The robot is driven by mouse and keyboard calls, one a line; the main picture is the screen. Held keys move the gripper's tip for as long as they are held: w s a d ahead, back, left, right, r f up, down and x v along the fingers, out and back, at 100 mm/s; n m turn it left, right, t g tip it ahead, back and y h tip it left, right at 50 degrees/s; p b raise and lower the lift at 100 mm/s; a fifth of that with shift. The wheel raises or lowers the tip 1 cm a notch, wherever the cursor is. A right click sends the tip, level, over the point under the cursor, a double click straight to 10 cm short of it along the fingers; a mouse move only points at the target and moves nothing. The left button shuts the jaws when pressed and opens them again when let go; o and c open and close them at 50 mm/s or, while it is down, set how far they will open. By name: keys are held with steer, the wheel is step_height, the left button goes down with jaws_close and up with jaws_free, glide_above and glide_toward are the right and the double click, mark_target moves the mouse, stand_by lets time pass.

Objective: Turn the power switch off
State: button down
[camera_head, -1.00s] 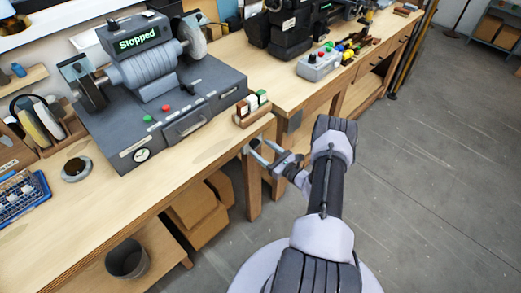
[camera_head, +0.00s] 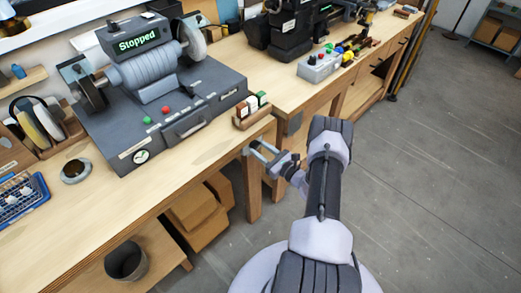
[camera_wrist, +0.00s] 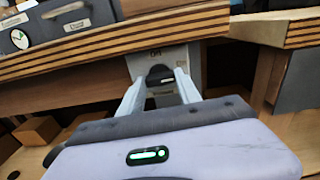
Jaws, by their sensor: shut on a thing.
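The power switch (camera_wrist: 160,73) is a dark knob or lever on a grey box (camera_wrist: 195,62) below the bench's front edge, in the wrist view. Small lettering above it seems to read "On"; a second mark to the right is too small to read surely. My gripper (camera_wrist: 162,84) has its two fingers on either side of the switch and is shut on it. In the head view my gripper (camera_head: 256,148) reaches the bench's front right corner. The switch is not clearly visible there.
The grinder (camera_head: 150,75) on the bench (camera_head: 150,185) shows "Stopped" in green. A small wooden holder (camera_head: 252,112) stands near the bench corner above my gripper. Cardboard boxes (camera_head: 195,208) and a bin (camera_head: 125,262) are below. The floor to the right is clear.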

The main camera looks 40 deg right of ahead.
steer(key=shift+n+b, duration=3.3)
steer(key=shift+n, duration=5.3)
steer(key=c, duration=0.8)
jaws_free()
steer(key=shift+c, duration=0.2)
steer(key=s+d+p, duration=0.1)
steer(key=s+p, duration=0.2)
steer(key=s, duration=1.4)
steer(key=shift+s+d+p, duration=0.15)
steer(key=shift+s+p, duration=0.1)
steer(key=shift+p, duration=0.1)
